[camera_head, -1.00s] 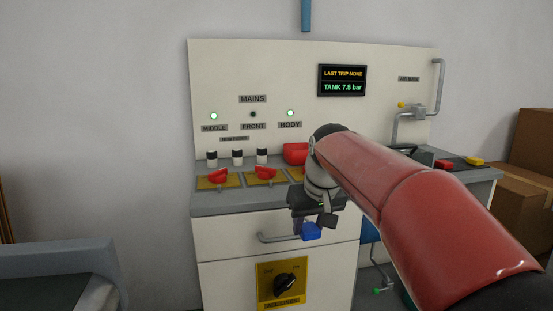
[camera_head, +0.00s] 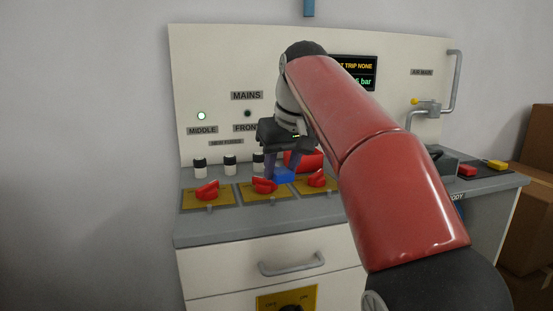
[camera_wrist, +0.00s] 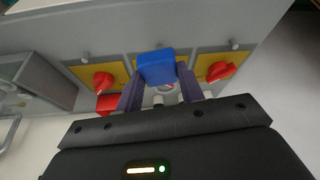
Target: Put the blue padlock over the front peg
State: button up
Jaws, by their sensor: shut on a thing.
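The blue padlock (camera_head: 284,175) is held in my gripper (camera_head: 281,166), just above the back part of the middle yellow plate (camera_head: 250,197). In the wrist view the padlock (camera_wrist: 157,67) sits between the two fingertips (camera_wrist: 159,82) and covers most of the middle plate's red switch. The middle plate is beneath the FRONT label (camera_head: 245,128). A small grey peg (camera_wrist: 145,45) shows at its edge beyond the padlock, apart from it. The padlock's shackle is not clear in either view.
Red switches on the left plate (camera_head: 207,190) and right plate (camera_head: 317,179) flank the middle one, each with a peg. A red box (camera_head: 305,161) stands close behind and right of the padlock. Black-and-white fuses (camera_head: 230,164) line the back.

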aim_at(284, 183)
jog(key=shift+s+f, duration=0.15)
jog(key=shift+f, duration=0.65)
notch_tip(284, 183, down, 2)
jog(key=shift+f+b, duration=0.1)
jog(key=shift+b, duration=1)
jog(key=shift+f, duration=0.45)
jog(key=shift+b, duration=0.3)
jog(key=shift+s+d+p, duration=0.1)
jog(key=shift+p, duration=0.3)
jog(key=shift+f+b, duration=0.85)
jog(key=shift+f, duration=0.55)
dwell(0.4)
jog(key=o, duration=1)
